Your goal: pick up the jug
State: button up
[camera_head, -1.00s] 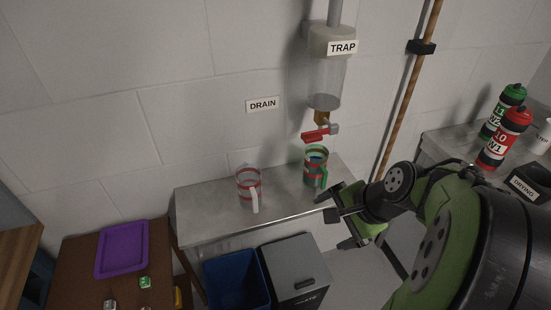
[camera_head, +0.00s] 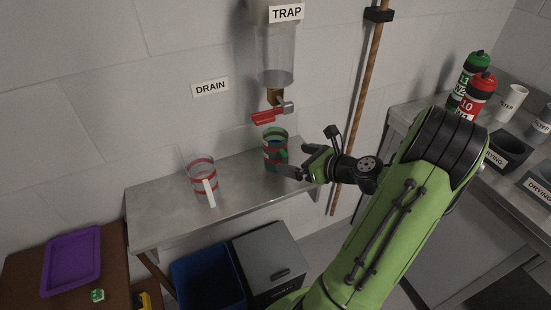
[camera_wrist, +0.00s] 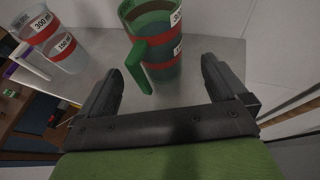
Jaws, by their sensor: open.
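A green-rimmed jug (camera_head: 275,150) with red bands and a green handle stands upright on the metal shelf, below the red tap of the trap. It also shows in the wrist view (camera_wrist: 160,62), with its handle toward my gripper and dark contents inside. A second jug (camera_head: 202,180), clear with red bands and a white handle, stands to its left, and in the wrist view (camera_wrist: 55,45) it is at the upper left. My gripper (camera_head: 305,160) is open and empty, just right of the green jug. In the wrist view (camera_wrist: 163,85) the fingers point toward the green jug, which is beyond them.
The metal shelf (camera_head: 155,215) has bare room at its left. The trap (camera_head: 276,50) and red tap (camera_head: 268,117) hang above the green jug. Bins (camera_head: 268,262) stand below the shelf.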

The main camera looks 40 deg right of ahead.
aim_at(284, 147)
jog(key=b+x, duration=0.1)
jog(key=x, duration=0.4)
jog(key=shift+w+f+b, duration=0.2)
jog(key=shift+w+b, duration=0.1)
jog(key=shift+b, duration=0.1)
jog(key=shift+s+r, duration=0.1)
jog(key=shift+c, duration=0.2)
jog(key=c, duration=1.5)
jog(key=shift+o, duration=0.2)
jog(key=shift+r+p, duration=0.3)
jog(key=shift+r, duration=0.15)
jog(key=r+p, duration=0.1)
jog(key=s+r, duration=0.1)
jog(key=shift+r+p, duration=0.35)
jog(key=shift+r, duration=0.05)
jog(key=s+d+p, duration=0.1)
jog(key=s+p, duration=0.1)
jog(key=s, duration=1.5)
jog(key=shift+d, duration=0.4)
jog(key=shift+f, duration=0.15)
